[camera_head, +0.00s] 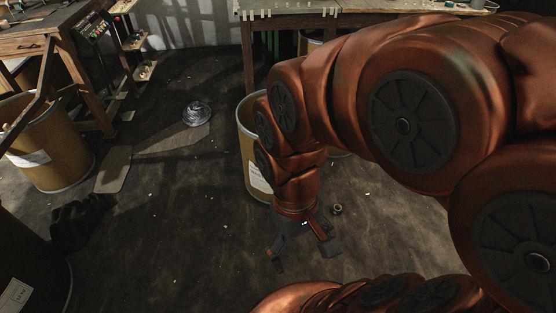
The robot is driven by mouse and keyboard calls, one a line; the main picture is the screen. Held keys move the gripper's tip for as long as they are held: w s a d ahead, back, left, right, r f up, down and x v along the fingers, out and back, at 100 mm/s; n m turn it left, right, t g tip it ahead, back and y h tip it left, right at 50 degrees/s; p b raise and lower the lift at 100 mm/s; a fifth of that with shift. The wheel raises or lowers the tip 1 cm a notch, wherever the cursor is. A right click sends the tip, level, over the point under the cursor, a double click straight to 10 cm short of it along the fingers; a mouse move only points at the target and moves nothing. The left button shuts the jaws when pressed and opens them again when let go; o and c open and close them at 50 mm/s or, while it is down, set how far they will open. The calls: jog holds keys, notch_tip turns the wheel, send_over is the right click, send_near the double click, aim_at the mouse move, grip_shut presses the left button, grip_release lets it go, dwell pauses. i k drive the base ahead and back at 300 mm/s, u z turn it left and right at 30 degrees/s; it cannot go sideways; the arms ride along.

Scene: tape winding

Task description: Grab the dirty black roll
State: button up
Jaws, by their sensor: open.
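A small dark ring-shaped object (336,209), which looks like the black roll, lies on the floor just right of my gripper. It is small in this view, and I cannot tell how dirty it is. My gripper (304,254) hangs from the copper-coloured arm and points down toward the floor. Its two dark fingers are spread apart with only floor showing between them. The roll is outside the fingers, a little behind and to the right.
A tan drum (247,150) stands behind my arm, partly hidden by it. Another drum (58,160) is at the left. A black crumpled item (80,222) and a silvery coil (197,114) lie on the floor. A workbench (290,22) stands at the back. The centre-left floor is mostly clear.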

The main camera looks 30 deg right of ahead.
aim_at(336, 205)
jog(key=z, duration=3)
jog(key=i, duration=1)
jog(key=u, duration=3)
